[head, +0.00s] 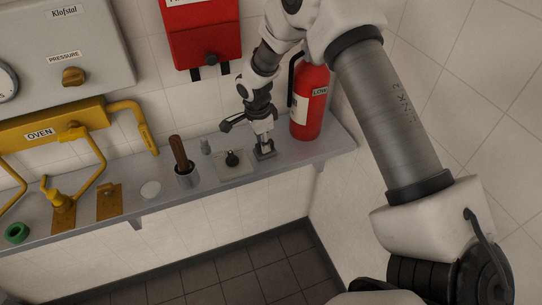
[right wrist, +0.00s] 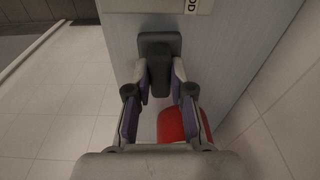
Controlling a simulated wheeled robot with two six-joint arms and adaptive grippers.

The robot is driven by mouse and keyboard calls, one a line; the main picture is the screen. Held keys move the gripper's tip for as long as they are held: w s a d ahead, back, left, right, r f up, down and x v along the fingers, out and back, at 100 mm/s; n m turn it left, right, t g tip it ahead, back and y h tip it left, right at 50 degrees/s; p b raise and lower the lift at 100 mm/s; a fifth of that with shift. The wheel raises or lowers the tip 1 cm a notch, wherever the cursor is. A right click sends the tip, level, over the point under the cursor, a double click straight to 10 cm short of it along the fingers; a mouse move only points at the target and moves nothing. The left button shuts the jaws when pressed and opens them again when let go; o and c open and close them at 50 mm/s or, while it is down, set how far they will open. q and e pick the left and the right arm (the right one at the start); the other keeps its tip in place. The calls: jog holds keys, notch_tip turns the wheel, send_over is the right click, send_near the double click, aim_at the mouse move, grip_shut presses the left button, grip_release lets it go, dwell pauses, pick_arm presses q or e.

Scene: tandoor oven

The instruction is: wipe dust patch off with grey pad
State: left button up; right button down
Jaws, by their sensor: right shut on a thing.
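The grey pad (head: 264,155) is at the right part of the grey shelf (head: 200,195), on or just above its surface; I cannot tell which. My right gripper (head: 264,136) reaches down from above and is shut on the pad's upright handle. The right wrist view shows the pad's dark base (right wrist: 160,40) and the handle (right wrist: 159,75) between the two fingers. A pale round patch (head: 150,190) lies on the shelf left of the cup; it may be the dust patch, but I cannot tell for sure. My left gripper is not in view.
A red extinguisher (head: 310,103) stands close right of my gripper. Yellow pipes (head: 90,120) and a red box (head: 203,35) are behind.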

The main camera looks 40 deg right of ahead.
jog(key=shift+s+d, duration=0.2)
jog(key=shift+d, duration=0.5)
jog(key=shift+s+d, duration=0.15)
jog(key=shift+d, duration=0.5)
jog(key=shift+a, duration=0.15)
jog(key=shift+w+a, duration=0.2)
jog(key=shift+a, duration=0.55)
jog(key=shift+w+a, duration=0.15)
jog(key=shift+a, duration=0.6)
jog(key=shift+w+a, duration=0.2)
jog(key=shift+a, duration=0.55)
jog(key=shift+d, duration=0.15)
jog(key=shift+s+d, duration=0.25)
jog(key=shift+d, duration=0.75)
jog(key=shift+a+r+p, duration=0.1)
jog(key=shift+r+p, duration=0.4)
jog(key=shift+r, duration=0.15)
